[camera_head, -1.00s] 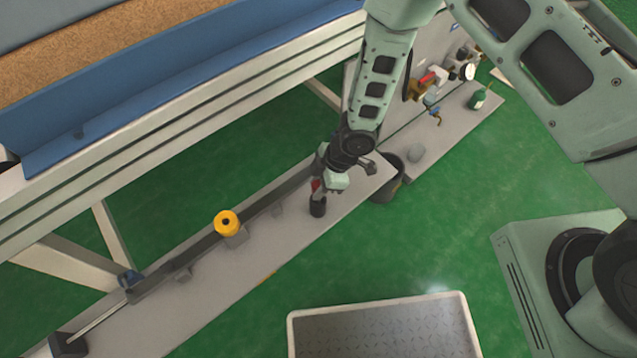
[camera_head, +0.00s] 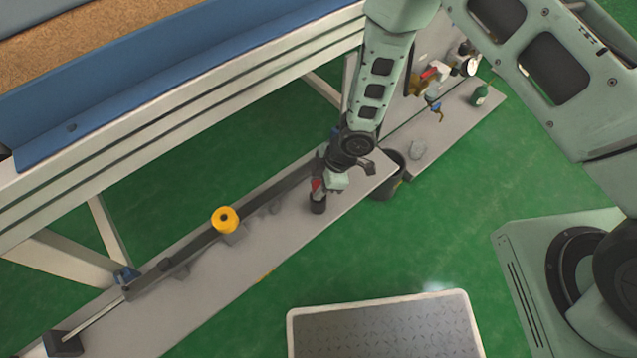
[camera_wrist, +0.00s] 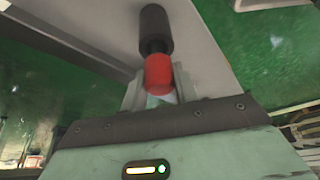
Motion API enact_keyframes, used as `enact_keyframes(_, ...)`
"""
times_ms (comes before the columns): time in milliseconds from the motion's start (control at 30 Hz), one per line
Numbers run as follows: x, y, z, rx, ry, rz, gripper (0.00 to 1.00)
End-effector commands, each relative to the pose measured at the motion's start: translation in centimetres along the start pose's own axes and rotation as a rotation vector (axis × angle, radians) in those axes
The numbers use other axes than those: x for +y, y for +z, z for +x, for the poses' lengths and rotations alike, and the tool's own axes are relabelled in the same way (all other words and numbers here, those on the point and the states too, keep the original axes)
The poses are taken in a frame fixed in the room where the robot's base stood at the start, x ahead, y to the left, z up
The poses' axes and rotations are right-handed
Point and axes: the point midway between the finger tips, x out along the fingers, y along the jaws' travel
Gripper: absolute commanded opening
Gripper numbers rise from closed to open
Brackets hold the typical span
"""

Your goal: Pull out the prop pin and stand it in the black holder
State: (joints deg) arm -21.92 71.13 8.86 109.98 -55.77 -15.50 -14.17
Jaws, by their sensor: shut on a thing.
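The prop pin's red grip (camera_wrist: 158,75) is between the fingers of my gripper (camera_wrist: 155,95) in the wrist view. It also shows as a small red patch (camera_head: 316,186) beside my gripper (camera_head: 325,187) in the head view. The black holder (camera_head: 318,206) is a short upright cylinder on the grey ledge. In the wrist view the black holder (camera_wrist: 155,28) lines up with the red grip, with a narrower dark part between them. The pin's lower end is hidden, and I cannot tell how deep it sits in the holder.
A dark bucket (camera_head: 389,178) stands right of my gripper. The blue-edged bed (camera_head: 170,95) is behind. A grey tray (camera_head: 385,330) lies in front on green floor.

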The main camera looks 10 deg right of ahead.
Motion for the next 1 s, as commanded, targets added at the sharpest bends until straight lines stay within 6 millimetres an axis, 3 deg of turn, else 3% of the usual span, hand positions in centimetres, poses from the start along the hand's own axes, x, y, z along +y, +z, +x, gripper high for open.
enact_keyframes(433, 0.0, 0.4, 1.1, 0.000, 0.000, 0.000, 0.02)
enact_keyframes(467, 0.0, 0.4, 1.0, 0.000, 0.000, 0.000, 0.37)
enact_keyframes(533, 0.0, 0.4, 0.9, 0.000, 0.000, 0.000, 0.55)
enact_keyframes(833, 0.0, 0.4, 0.8, 0.000, 0.000, 0.000, 0.55)
enact_keyframes(1000, 0.1, 0.4, -1.0, 0.000, 0.001, 0.001, 0.55)
